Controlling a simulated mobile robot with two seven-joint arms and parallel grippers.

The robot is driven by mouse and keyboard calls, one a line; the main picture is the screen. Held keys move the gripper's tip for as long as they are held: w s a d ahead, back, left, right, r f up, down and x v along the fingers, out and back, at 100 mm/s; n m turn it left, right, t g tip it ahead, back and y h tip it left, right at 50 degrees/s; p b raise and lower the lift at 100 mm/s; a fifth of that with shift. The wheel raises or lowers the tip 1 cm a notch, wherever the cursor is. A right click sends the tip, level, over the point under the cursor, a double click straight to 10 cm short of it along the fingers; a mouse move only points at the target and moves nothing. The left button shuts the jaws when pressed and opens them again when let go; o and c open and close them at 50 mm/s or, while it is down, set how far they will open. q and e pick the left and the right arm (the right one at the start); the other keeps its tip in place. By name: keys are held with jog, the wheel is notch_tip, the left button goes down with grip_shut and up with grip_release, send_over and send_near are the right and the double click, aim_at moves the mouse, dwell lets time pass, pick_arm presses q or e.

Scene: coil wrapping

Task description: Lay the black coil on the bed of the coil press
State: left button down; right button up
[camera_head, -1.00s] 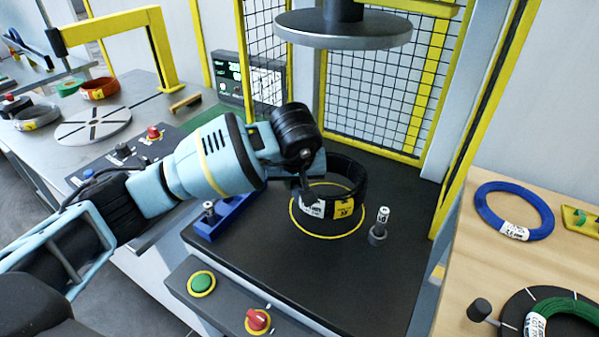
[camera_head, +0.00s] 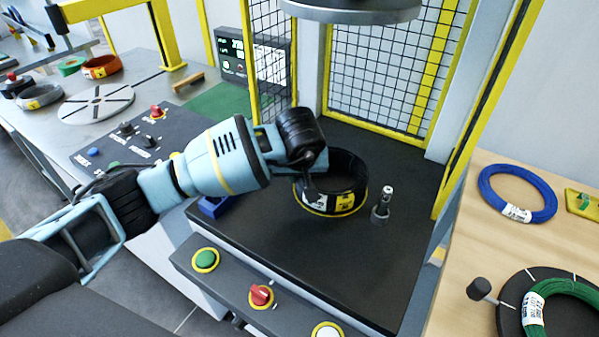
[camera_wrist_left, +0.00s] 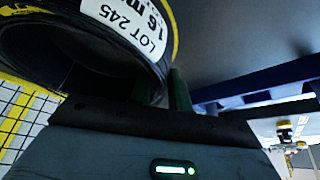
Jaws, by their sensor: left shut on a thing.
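The black coil (camera_head: 350,170) with white and yellow labels is over the dark bed (camera_head: 300,262) of the coil press, above the yellow ring mark (camera_head: 318,212). Only a thin front strip of the ring shows under it. The coil looks level and at or very close to the bed; I cannot tell whether it touches. My left gripper (camera_head: 309,188) is shut on the coil's left side. In the left wrist view the coil (camera_wrist_left: 40,55) fills the upper left, with its "LOT 245" label visible. My right gripper is not in view.
The press plate (camera_head: 350,9) hangs above the bed. A blue block (camera_head: 213,207) lies at the bed's left edge. A yellow-framed mesh guard (camera_head: 385,75) closes the back. A blue coil (camera_head: 516,193) lies on the right table.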

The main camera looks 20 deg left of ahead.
pick_arm(q)
jog(key=shift+w+r, duration=0.1)
jog(key=shift+r, duration=0.05)
jog(key=c, duration=1.7)
grip_release()
jog(key=shift+f, duration=0.25)
jog(key=o, duration=0.4)
jog(key=v, duration=1.2)
jog(key=shift+p, duration=0.35)
jog(key=shift+r, duration=0.1)
